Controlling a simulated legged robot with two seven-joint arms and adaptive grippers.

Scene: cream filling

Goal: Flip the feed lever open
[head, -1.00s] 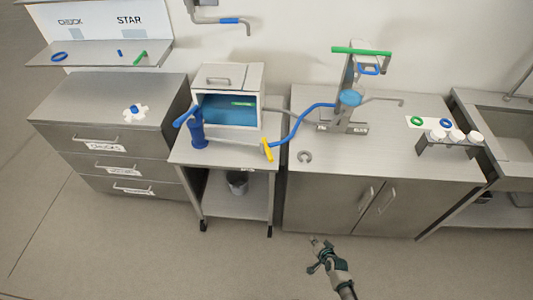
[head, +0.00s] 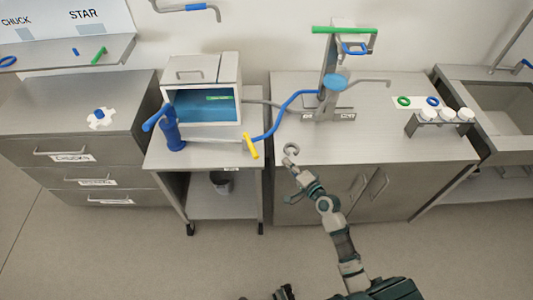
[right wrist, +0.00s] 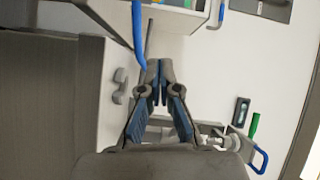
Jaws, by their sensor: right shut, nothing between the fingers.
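The filling machine (head: 325,95) stands on the right-hand counter, with a green bar (head: 344,30) on top and a blue handle (head: 355,48) below it. I cannot tell which part is the feed lever. My right gripper (head: 293,168) is shut and empty at the counter's front edge, just before a grey C-shaped piece (head: 291,150). In the right wrist view its fingers (right wrist: 158,68) meet, with a blue handle (right wrist: 260,160) lower right. A dark tip at the head view's bottom edge may be my left gripper.
The cart (head: 205,155) carries a box with a blue interior (head: 205,107) and a blue pump (head: 170,130). Drawers (head: 70,150) stand left. The counter's middle front is clear.

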